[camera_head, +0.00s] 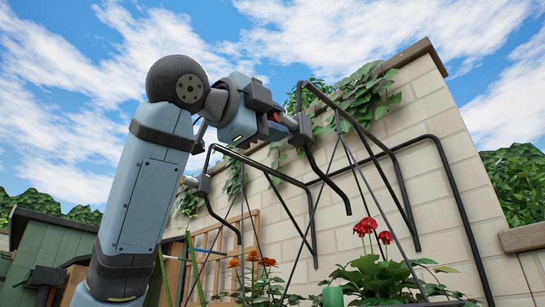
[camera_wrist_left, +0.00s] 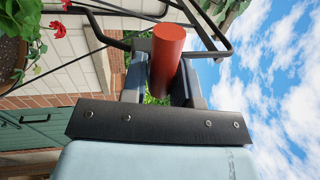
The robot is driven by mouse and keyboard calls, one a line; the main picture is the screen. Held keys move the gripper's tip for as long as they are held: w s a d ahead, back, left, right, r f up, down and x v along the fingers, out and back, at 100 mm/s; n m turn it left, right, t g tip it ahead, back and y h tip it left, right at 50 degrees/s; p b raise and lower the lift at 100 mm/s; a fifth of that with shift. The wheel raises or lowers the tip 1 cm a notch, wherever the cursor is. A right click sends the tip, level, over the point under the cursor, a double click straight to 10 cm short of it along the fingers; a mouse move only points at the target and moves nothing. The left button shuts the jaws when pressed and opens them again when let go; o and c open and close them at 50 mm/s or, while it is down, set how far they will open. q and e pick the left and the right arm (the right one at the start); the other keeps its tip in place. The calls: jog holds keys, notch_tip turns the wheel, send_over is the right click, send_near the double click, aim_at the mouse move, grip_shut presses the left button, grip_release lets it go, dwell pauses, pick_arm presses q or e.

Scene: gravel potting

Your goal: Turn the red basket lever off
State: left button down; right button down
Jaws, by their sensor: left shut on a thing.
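The red basket lever (camera_wrist_left: 168,58) shows in the left wrist view as a red cylinder standing between the two fingers of my left gripper (camera_wrist_left: 160,84). The gripper is shut on it. In the head view, my left gripper (camera_head: 268,122) is high up by the black metal basket frame (camera_head: 355,125), and only a small red patch of the lever (camera_head: 277,116) shows there. The rest of the lever is hidden by the gripper. My right gripper is in neither view.
A pale brick wall (camera_head: 425,110) with climbing vines stands behind the frame. Bent black bars hang around and below the gripper. Red flowers (camera_head: 367,226) and orange flowers (camera_head: 252,257) grow below. A brown pot (camera_wrist_left: 12,58) is at the left of the wrist view.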

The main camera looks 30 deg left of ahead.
pick_arm(q)
jog(key=shift+s+a+r, duration=0.1)
jog(key=shift+a+r, duration=0.2)
jog(key=shift+r, duration=0.2)
jog(key=c, duration=1)
grip_release()
jog(key=shift+d, duration=0.1)
jog(key=shift+f, duration=0.3)
jog(key=b+v, duration=0.4)
jog(key=v, duration=0.9)
jog(key=shift+s+b, duration=0.3)
jog(key=shift+s, duration=0.05)
jog(key=shift+f, duration=0.1)
